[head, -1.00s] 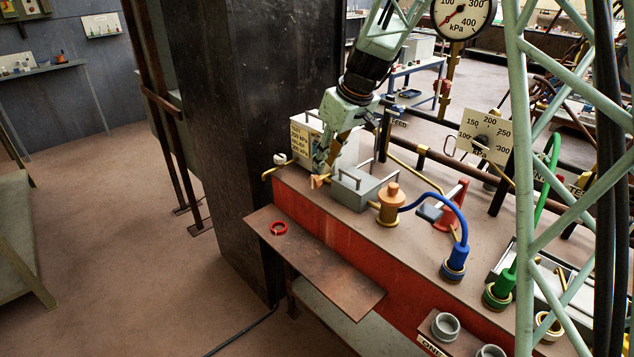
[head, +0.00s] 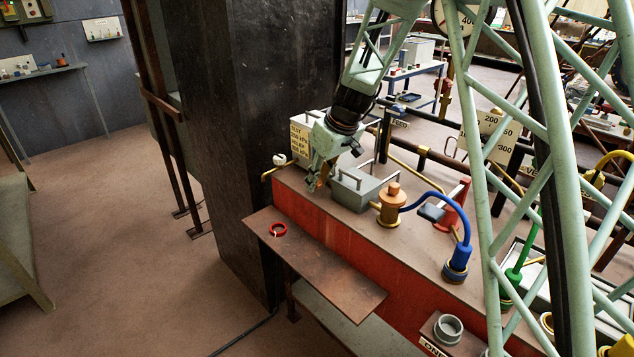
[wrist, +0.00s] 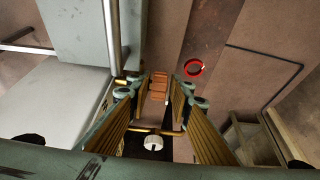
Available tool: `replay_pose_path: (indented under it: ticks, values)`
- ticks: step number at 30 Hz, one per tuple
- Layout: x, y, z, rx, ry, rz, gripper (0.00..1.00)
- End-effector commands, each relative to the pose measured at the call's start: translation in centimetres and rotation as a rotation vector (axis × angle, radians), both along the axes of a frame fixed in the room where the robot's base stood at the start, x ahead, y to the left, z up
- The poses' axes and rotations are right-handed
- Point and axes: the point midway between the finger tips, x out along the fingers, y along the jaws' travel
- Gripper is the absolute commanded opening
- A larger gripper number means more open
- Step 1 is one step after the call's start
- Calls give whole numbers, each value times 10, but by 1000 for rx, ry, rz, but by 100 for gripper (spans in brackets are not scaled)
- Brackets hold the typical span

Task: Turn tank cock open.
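The tank cock's orange-brown handle (wrist: 159,86) shows in the wrist view between the far ends of my gripper's fingers. In the head view only a small brass-coloured part of the cock (head: 325,173) shows, at the left end of the red-sided bench beside the grey tank (head: 357,188). My gripper (head: 317,182) is tilted down over it and hides most of it. In the wrist view my gripper (wrist: 160,90) has its ridged gold pads apart, one on each side of the handle. Narrow gaps seem to remain; contact is hard to tell.
A white knob (head: 279,159) on a brass pipe stands left of my gripper. A cream labelled box (head: 301,134) stands behind. A brass fitting (head: 391,207) with a blue hose (head: 437,191) is to the right. A red ring (head: 278,229) lies on the brown shelf (head: 325,275).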

Motion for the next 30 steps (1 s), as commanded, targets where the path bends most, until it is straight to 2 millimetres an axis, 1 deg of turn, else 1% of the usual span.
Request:
replay_pose_path:
  ticks: [7,12,13,30]
  values:
    - [0,0,0,0,0,0,19]
    - [0,0,0,0,0,0,4]
    - [0,0,0,0,0,0,3]
    - [0,1,3,-23,29,2,3]
